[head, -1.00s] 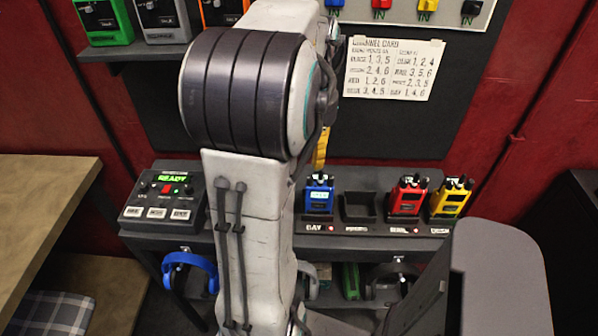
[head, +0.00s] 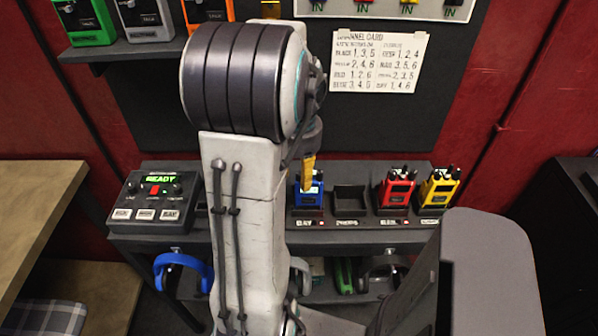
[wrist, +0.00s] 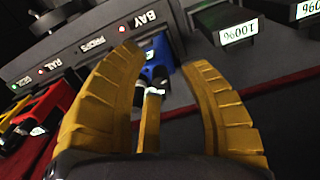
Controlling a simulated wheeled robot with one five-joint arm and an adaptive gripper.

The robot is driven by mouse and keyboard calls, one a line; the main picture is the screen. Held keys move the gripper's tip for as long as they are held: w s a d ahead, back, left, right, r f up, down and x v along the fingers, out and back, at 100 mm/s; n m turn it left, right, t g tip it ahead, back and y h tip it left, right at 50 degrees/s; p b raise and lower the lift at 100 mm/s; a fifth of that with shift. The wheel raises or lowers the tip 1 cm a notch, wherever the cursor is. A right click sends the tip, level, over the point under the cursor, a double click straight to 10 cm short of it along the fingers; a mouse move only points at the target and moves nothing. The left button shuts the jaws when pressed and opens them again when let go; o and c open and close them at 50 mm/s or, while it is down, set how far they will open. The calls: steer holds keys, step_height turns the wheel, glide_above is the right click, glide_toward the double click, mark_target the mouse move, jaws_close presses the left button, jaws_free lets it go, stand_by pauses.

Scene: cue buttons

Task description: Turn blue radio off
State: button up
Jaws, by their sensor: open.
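The blue radio (head: 315,198) stands in the bay slot of the dark shelf unit. My gripper (head: 308,170) is at its top, and a yellow finger overlaps the radio in the head view. In the wrist view my gripper (wrist: 163,62) is open, with yellow fingers either side of the blue radio (wrist: 163,52). A dark knob or antenna on the radio's top lies between the fingers. I cannot tell whether any finger touches it. The radio's screen and switch state are hidden.
A red radio (head: 396,190) and a yellow radio (head: 439,188) stand to the right, past an empty slot (head: 350,200). A control box (head: 152,198) reading READY is at the left. A channel card (head: 379,62) hangs above. Headphones (head: 183,270) hang below.

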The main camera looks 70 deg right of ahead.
steer(key=shift+o, duration=0.3)
jaws_close()
stand_by(0.3)
steer(key=n, duration=0.4)
steer(key=shift+n, duration=0.3)
steer(key=shift+c, duration=0.3)
jaws_free()
